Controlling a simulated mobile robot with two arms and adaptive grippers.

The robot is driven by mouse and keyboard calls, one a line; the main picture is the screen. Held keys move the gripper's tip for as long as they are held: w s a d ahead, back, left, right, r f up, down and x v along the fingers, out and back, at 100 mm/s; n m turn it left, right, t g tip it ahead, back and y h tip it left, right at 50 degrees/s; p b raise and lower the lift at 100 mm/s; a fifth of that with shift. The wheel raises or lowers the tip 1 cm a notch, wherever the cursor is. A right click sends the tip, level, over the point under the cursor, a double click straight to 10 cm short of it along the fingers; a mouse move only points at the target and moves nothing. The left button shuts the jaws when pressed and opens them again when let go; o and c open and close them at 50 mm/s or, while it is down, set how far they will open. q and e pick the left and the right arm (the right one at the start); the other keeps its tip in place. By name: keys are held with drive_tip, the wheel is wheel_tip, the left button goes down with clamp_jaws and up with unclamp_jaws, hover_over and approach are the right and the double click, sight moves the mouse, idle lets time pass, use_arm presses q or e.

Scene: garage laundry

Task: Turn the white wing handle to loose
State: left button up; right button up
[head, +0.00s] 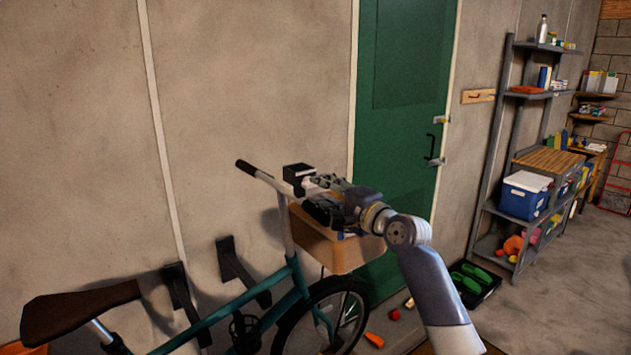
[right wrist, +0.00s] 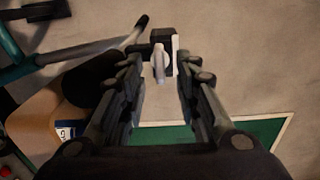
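The white wing handle (right wrist: 160,65) shows in the right wrist view, in front of a dark block (right wrist: 162,36) with a pale plate beside it. In the head view the dark block (head: 298,172) stands by the bicycle's handlebar, and a bit of white shows just below it. My right gripper (head: 318,188) reaches toward it from the right. In the right wrist view my right gripper (right wrist: 160,72) is open, with the handle in line with the gap between its fingertips. I cannot tell whether either finger touches it. My left gripper is not in view.
A teal bicycle (head: 290,275) with a tan basket (head: 335,253) stands close below my right gripper. A green door (head: 402,120) is behind. A grey shelf unit (head: 497,140) stands at the right. Floor at the lower right is mostly clear.

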drive_tip(key=shift+p+x, duration=0.35)
drive_tip(key=shift+x, duration=1.5)
drive_tip(key=shift+d, duration=0.1)
clamp_jaws()
